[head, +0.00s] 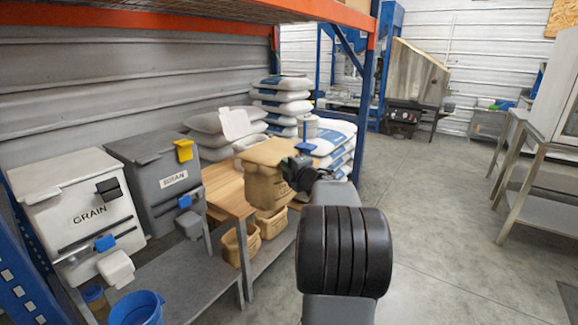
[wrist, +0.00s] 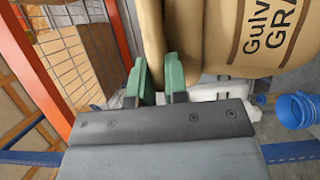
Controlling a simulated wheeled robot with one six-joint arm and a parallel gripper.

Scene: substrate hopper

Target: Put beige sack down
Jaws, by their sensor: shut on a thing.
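The beige sack (head: 266,172) hangs upright at the right end of the wooden-topped table (head: 224,187) in the head view. My gripper (head: 299,172) is at its right side, shut on it. In the wrist view, the green fingers (wrist: 162,76) pinch a beige fold of the sack, and its printed face (wrist: 265,35) fills the upper right. The sack hides part of the tabletop, and I cannot tell whether its base touches anything.
Grain (head: 78,213) and bran (head: 158,180) bins stand left of the table. Beige bins (head: 241,245) sit on the shelf below. Stacked white-blue sacks (head: 283,97) are behind. A blue bucket (head: 137,309) is at lower left. The concrete floor (head: 440,240) is clear on the right.

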